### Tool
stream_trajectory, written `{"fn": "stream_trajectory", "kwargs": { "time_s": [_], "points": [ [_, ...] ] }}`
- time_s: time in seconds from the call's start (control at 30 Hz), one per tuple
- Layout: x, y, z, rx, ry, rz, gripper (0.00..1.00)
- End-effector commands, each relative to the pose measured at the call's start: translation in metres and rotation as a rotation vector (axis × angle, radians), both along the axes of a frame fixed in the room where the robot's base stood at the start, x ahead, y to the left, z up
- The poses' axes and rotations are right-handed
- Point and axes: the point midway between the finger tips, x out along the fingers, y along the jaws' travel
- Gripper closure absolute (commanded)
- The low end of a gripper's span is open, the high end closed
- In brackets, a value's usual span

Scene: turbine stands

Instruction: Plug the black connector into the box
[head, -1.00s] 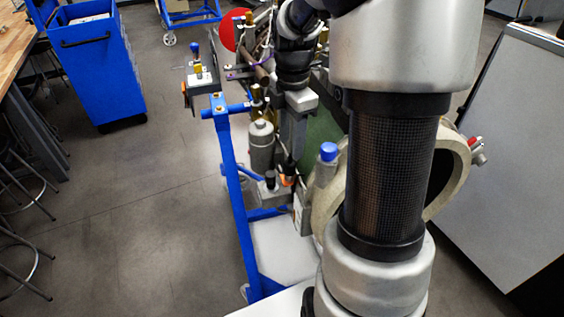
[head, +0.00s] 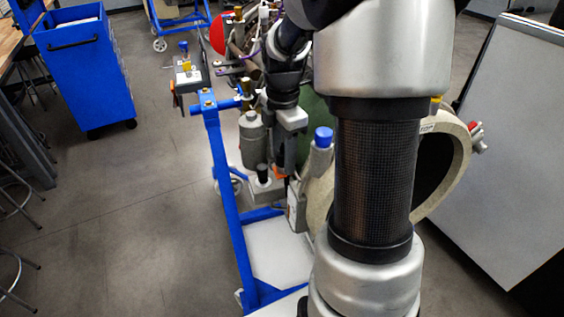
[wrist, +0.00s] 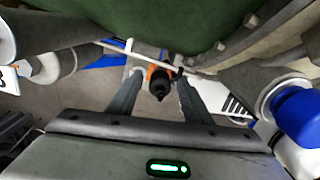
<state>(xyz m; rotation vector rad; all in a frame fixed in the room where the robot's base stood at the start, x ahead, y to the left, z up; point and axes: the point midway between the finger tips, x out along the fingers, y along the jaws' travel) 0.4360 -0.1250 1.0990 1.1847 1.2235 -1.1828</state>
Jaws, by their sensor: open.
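The black connector (wrist: 160,90), with an orange part behind it, shows between the fingers in the wrist view. My gripper (wrist: 159,76) is open, with one finger on each side of the connector and a gap visible around it. In the head view my gripper (head: 281,162) points down beside the turbine stand, and an orange part (head: 279,172) shows at its fingertips. A small grey box (head: 266,190) with a black plug-like piece (head: 263,173) on top sits just left of it. I cannot tell which face of the box takes the connector.
A blue stand frame (head: 222,170) rises left of the gripper. A grey cylinder (head: 252,138) stands close by. A blue-capped fitting (head: 323,138) is to the right, also near the gripper in the wrist view (wrist: 298,112). The green turbine body (wrist: 150,22) lies close ahead.

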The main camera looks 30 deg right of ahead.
Motion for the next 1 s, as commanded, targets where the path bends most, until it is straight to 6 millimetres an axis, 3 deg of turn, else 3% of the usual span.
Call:
{"fn": "stream_trajectory", "kwargs": {
  "time_s": [0.7, 0.73, 1.0],
  "points": [
    [0.0000, 0.0000, 0.0000, 0.000, 0.000, 0.000, 0.55],
    [0.0000, 0.0000, 0.0000, 0.000, 0.000, 0.000, 0.56],
    [0.0001, 0.0000, 0.0002, 0.000, 0.000, 0.000, 1.00]
  ]
}}
